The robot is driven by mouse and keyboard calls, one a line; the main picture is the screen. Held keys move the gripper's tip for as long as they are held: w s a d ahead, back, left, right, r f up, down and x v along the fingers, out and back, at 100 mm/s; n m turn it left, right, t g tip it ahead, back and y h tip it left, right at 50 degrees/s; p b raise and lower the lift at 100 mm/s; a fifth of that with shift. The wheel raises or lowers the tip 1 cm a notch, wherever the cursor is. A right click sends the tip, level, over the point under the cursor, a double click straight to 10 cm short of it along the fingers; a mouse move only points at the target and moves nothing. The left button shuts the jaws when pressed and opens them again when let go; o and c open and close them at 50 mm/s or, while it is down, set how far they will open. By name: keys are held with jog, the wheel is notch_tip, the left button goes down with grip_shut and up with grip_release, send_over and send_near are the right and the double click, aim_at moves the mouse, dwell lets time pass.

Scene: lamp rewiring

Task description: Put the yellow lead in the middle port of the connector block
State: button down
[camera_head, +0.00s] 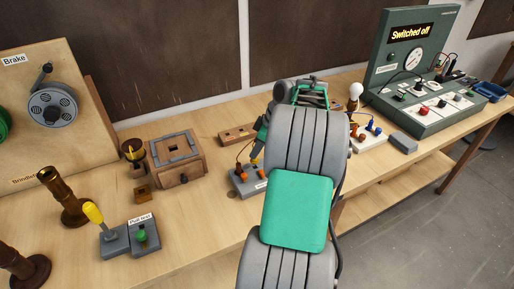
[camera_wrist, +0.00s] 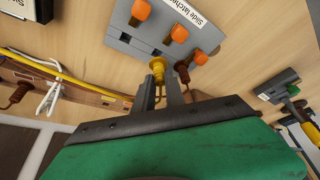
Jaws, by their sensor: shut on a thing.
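The grey connector block (camera_wrist: 125,42), with orange slide latches (camera_wrist: 180,33) and a "Slide latches" label, lies on the bench in the wrist view. In the head view the block (camera_head: 240,184) is partly covered by my arm. My gripper (camera_wrist: 160,88) is shut on the yellow lead's plug (camera_wrist: 157,68), which points at the block's near edge. The plug's tip is at or very near that edge; I cannot tell whether it is inside a port. A brown lead's plug (camera_wrist: 182,72) is at the edge just right of it. The yellow cable (camera_wrist: 75,80) trails left.
A wooden strip (camera_head: 237,133) lies behind the block. A wooden box (camera_head: 176,157) stands left of it. A white lamp base (camera_head: 369,140) and a green console (camera_head: 425,105) reading "Switched off" stand to the right. A white clip (camera_wrist: 48,98) lies near the yellow cable.

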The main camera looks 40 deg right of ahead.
jog(key=shift+f+b, duration=0.45)
jog(key=shift+f, duration=0.45)
jog(key=shift+f+b, duration=0.55)
dwell(0.7)
jog(key=c, duration=1.3)
grip_release()
